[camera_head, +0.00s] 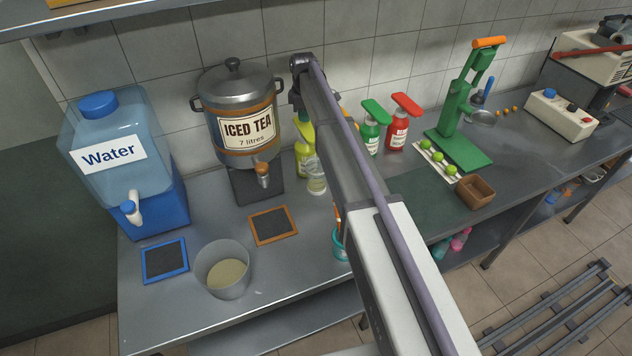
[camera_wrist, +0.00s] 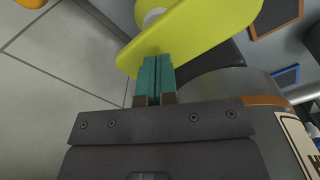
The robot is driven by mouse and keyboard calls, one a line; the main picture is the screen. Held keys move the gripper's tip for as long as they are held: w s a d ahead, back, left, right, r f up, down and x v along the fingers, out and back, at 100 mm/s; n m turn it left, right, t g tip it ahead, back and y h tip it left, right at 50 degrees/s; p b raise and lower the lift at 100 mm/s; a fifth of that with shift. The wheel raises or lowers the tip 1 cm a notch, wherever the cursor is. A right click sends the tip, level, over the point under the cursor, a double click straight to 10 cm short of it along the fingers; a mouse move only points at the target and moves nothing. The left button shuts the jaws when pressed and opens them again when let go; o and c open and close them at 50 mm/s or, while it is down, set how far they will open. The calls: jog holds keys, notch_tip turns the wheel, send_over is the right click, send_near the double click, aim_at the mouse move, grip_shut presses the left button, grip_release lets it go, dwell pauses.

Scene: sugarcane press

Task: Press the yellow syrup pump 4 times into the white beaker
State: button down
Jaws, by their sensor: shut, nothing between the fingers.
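The yellow syrup pump (camera_head: 302,157) stands on the counter right of the iced tea urn, partly hidden by my arm. A small pale, see-through beaker (camera_head: 316,180) stands just in front of it; its contents are hard to make out. In the wrist view the pump's flat yellow head (camera_wrist: 200,30) fills the top. My gripper (camera_wrist: 157,62) is shut and empty, its teal fingertips over the near edge of the yellow head. I cannot tell whether they touch it. A whitish round part (camera_wrist: 150,14) shows beside the head. The head view hides my fingertips.
The iced tea urn (camera_head: 232,118) stands close left of the pump, with a water dispenser (camera_head: 115,160) farther left. Green (camera_head: 371,130) and red (camera_head: 399,125) pumps stand to the right. A green press (camera_head: 462,150) is beyond them. A large cup (camera_head: 222,270) stands at the front left.

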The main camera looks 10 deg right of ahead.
aim_at(305, 124)
jog(key=shift+f+b, duration=1.9)
jog(key=shift+f, duration=0.1)
jog(key=shift+r, duration=0.1)
notch_tip(305, 124, up, 5)
jog(key=p, duration=0.5)
jog(key=shift+r, duration=0.1)
jog(key=shift+f, duration=0.25)
jog(key=shift+f+b, duration=2.5)
jog(key=shift+b, duration=0.05)
jog(key=shift+r+p, duration=2.65)
jog(key=shift+f, duration=0.1)
